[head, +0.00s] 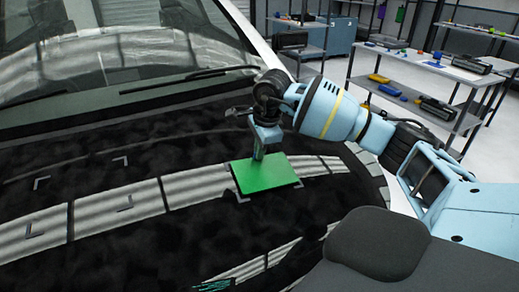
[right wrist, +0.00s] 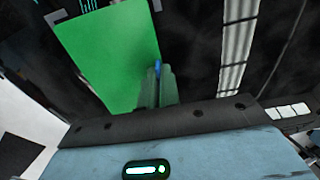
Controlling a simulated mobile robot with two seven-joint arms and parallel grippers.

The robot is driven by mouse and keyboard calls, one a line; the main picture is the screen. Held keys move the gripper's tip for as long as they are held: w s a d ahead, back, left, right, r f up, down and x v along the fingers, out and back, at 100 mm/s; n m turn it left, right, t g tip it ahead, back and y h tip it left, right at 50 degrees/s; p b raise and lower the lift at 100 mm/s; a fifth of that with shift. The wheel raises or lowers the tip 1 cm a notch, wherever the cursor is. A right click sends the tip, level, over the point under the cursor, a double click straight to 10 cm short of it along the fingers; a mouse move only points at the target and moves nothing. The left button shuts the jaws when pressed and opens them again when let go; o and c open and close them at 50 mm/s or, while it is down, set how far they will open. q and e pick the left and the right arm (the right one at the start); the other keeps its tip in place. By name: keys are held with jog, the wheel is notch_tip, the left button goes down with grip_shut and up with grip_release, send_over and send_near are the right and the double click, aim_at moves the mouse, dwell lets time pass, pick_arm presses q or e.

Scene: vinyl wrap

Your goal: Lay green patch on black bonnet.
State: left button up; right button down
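The green patch (head: 266,175) is a flat rectangle over the black bonnet (head: 150,226). It lies within pale corner marks that show at its edges. My right gripper (head: 259,156) points down at the patch's far edge, its fingers close together there. In the right wrist view the fingers (right wrist: 156,84) overlap the edge of the green patch (right wrist: 108,55) and look shut on it. I cannot tell whether the patch lies fully flat or is slightly above the bonnet.
Another set of corner marks (head: 41,183) on the bonnet's left is empty. Teal lines (head: 212,286) show at the bonnet's near edge. The windscreen and a wiper (head: 190,76) lie behind. A workbench (head: 420,75) with tools stands at the back right.

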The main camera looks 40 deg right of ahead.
jog(key=shift+w+f, duration=0.1)
jog(key=shift+f, duration=0.6)
dwell(1.4)
jog(key=c, duration=1.6)
grip_release()
jog(key=shift+o, duration=0.2)
jog(key=shift+r, duration=0.15)
jog(key=v, duration=0.7)
jog(key=shift+r, duration=0.3)
